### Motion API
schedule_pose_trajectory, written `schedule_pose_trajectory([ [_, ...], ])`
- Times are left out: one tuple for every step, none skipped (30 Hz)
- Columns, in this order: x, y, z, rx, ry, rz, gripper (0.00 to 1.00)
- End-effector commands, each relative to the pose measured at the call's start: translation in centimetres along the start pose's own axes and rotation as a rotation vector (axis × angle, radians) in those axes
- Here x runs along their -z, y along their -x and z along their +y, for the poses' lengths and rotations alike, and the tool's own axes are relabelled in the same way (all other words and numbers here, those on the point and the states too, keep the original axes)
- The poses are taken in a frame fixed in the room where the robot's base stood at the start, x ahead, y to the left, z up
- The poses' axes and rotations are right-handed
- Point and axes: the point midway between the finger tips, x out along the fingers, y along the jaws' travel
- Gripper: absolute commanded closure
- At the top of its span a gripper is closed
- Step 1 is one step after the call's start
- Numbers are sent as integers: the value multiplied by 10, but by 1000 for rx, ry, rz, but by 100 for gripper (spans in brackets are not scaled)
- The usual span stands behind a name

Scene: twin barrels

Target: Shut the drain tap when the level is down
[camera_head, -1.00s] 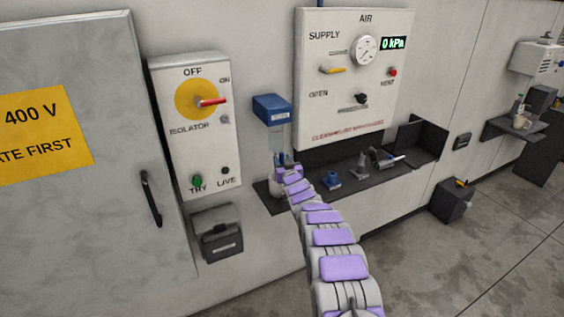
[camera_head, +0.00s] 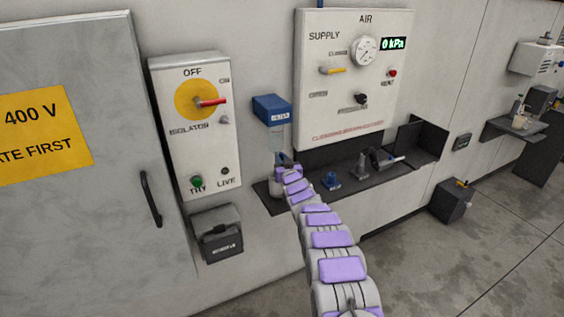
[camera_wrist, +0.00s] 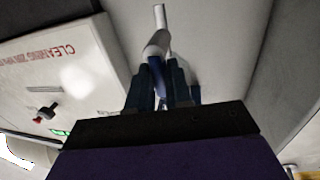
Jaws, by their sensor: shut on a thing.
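The filter unit has a blue head (camera_head: 272,108) and a clear bowl (camera_head: 277,138) on the wall left of the air panel. I cannot make out a liquid level in the bowl. My gripper (camera_head: 284,163) is just under the bowl, where the drain tap is mostly hidden by it. In the wrist view my gripper (camera_wrist: 160,85) has its dark fingers closed on a small part below a pale, narrow piece. That part appears to be the drain tap, but its handle position cannot be told.
A blue fitting (camera_head: 331,181) and a grey tool (camera_head: 383,159) lie to the right. The air panel (camera_head: 352,75) reads 0 kPa. An isolator box (camera_head: 192,140) is at left.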

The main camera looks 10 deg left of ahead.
Motion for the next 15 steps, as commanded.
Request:
schedule_pose_trajectory([
  [0,0,0,1,0,0,100],
  [0,0,0,1,0,0,100],
  [0,0,0,1,0,0,100],
  [0,0,-1,1,0,0,100],
  [0,0,-1,1,1,0,100],
  [0,0,-1,1,3,0,100],
  [0,0,-1,1,6,1,100],
  [0,0,-1,1,10,1,100],
  [-1,0,-1,1,17,3,100],
  [-1,0,-2,1,23,4,100],
  [-1,0,-2,1,31,5,100],
  [-1,0,-2,1,45,8,100],
  [-2,0,-3,1,56,10,100],
  [-2,0,-3,1,71,13,100],
  [-2,0,-4,1,91,16,100],
])
